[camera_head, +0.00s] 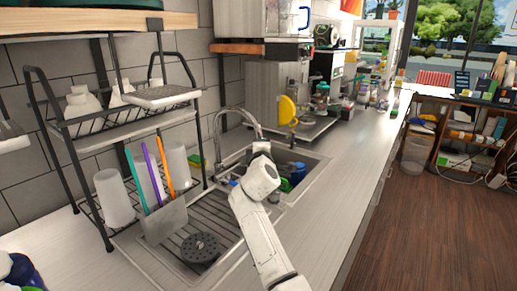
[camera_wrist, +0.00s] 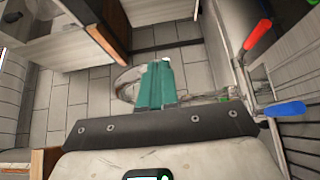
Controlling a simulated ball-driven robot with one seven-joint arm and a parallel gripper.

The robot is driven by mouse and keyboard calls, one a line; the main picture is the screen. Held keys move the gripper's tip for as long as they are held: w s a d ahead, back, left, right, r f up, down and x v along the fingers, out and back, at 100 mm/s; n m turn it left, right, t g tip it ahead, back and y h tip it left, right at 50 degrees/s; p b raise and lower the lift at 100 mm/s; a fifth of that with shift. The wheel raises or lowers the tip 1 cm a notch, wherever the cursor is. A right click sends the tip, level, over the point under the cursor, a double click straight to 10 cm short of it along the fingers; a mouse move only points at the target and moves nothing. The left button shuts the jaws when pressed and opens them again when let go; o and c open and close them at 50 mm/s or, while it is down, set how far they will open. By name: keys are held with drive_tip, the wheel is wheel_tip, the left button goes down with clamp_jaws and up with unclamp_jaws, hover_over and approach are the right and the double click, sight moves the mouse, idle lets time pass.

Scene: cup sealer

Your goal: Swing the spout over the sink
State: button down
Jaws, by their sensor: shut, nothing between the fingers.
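The silver spout (camera_head: 239,110) arches up from the faucet behind the sink (camera_head: 318,160) in the head view. Its free end drops toward my wrist, which hides the tip. In the wrist view, my gripper (camera_wrist: 160,85) has teal fingers, shut together with nothing held. A curved silver tube, apparently the spout (camera_wrist: 125,80), passes behind and beside the fingers. I cannot tell whether they touch it. The faucet's red handle (camera_wrist: 258,34) and blue handle (camera_wrist: 286,109) stand to the right. My arm hides part of the basin in the head view.
A ribbed drainboard (camera_head: 222,222) lies left of the basin, with a straw holder (camera_head: 164,221) and a black round drain piece (camera_head: 200,248). A dish rack (camera_head: 120,120) with white cups stands against the wall. The counter right of the sink (camera_head: 345,180) is clear.

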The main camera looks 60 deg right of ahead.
drive_tip(key=w+d+n+t+y+b, duration=0.1)
drive_tip(key=w+d, duration=0.1)
drive_tip(key=d, duration=1.4)
drive_tip(key=shift+w+t, duration=0.25)
drive_tip(key=shift+t, duration=0.15)
drive_tip(key=shift+a, duration=0.15)
idle(0.5)
